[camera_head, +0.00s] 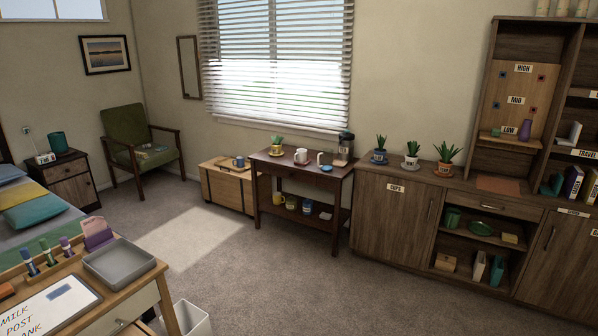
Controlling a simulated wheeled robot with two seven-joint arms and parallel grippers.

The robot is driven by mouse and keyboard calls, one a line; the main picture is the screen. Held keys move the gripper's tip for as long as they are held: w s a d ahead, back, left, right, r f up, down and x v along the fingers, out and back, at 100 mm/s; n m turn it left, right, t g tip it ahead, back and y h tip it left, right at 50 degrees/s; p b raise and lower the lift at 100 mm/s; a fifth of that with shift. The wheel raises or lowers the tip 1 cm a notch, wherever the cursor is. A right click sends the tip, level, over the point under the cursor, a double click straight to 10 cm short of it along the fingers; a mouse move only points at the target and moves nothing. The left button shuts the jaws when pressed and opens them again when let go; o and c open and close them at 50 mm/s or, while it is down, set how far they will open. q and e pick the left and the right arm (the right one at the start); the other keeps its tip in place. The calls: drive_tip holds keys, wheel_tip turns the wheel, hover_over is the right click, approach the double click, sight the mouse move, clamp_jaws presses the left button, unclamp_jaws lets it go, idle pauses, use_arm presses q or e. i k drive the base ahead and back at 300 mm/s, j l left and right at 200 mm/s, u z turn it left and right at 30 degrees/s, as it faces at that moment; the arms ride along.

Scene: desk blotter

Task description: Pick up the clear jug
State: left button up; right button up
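A dark-topped, see-through-looking container (346,146) stands upright at the right back of the dark wooden side table (290,168) under the window. It may be the clear jug, but it is too small to tell for certain. A small white vessel (320,158) stands to its left, and a white mug (301,156) sits on a reddish saucer farther left. Neither of my grippers is in view.
A blue disc (327,168) lies near the table's front edge. Several cups, including a yellow one (278,197), stand on its lower shelf. Cabinets (390,215) adjoin on the right, a wooden chest (228,186) on the left. The carpet (270,270) in front is clear.

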sight(327, 154)
drive_tip(key=i, duration=2.2)
drive_tip(key=i+z, duration=0.2)
drive_tip(key=i, duration=0.4)
drive_tip(key=i+j+z, duration=0.15)
drive_tip(key=i, duration=0.4)
drive_tip(key=i+j+z, duration=0.2)
drive_tip(key=i, duration=0.4)
